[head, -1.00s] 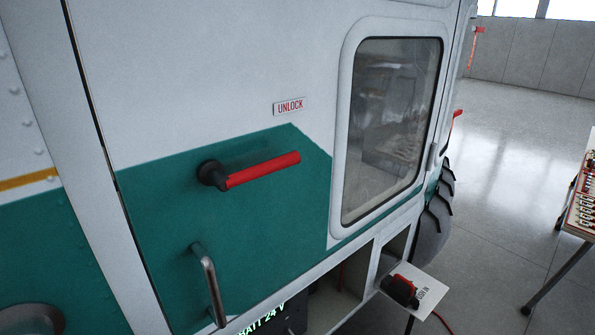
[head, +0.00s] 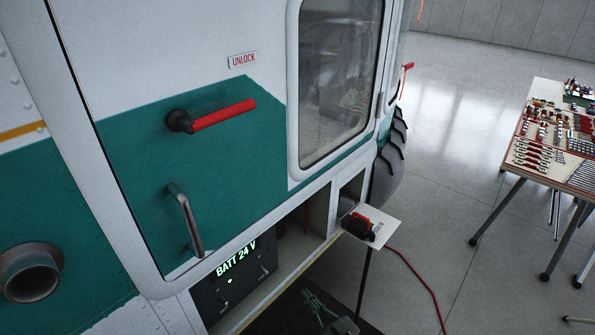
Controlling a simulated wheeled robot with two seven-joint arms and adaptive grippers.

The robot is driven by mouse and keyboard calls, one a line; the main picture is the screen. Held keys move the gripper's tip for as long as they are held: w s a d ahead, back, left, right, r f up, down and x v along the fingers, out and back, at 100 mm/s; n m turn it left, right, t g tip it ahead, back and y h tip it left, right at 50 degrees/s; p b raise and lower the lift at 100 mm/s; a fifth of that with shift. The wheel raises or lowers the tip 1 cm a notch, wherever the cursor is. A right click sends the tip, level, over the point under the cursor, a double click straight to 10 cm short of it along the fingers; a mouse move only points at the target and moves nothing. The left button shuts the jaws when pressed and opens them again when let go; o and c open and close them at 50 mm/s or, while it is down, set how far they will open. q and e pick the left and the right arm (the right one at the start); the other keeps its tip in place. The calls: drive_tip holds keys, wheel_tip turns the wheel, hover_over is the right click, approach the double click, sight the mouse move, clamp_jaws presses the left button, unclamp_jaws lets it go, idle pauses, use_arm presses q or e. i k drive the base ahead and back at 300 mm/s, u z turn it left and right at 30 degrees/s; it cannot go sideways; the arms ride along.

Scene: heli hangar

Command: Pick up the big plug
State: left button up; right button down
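A chunky black plug with a red part (head: 360,225) lies on a small white plate (head: 385,227) on a thin dark stand, beside the open bay of the helicopter. I take it as the big plug. My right gripper (head: 316,302) is at the bottom edge, below and to the left of the plate and apart from the plug. It is small and dark there, and whether its fingers are spread is unclear. My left gripper is out of view.
The white and green helicopter side has a red handle (head: 223,114), a grey grab bar (head: 185,220) and a lit BATT 24 V panel (head: 235,280). A red cable (head: 425,285) runs over the floor.

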sight(362, 229)
drive_tip(key=z, duration=2.1)
drive_tip(key=i, duration=1.75)
drive_tip(key=u, duration=2.5)
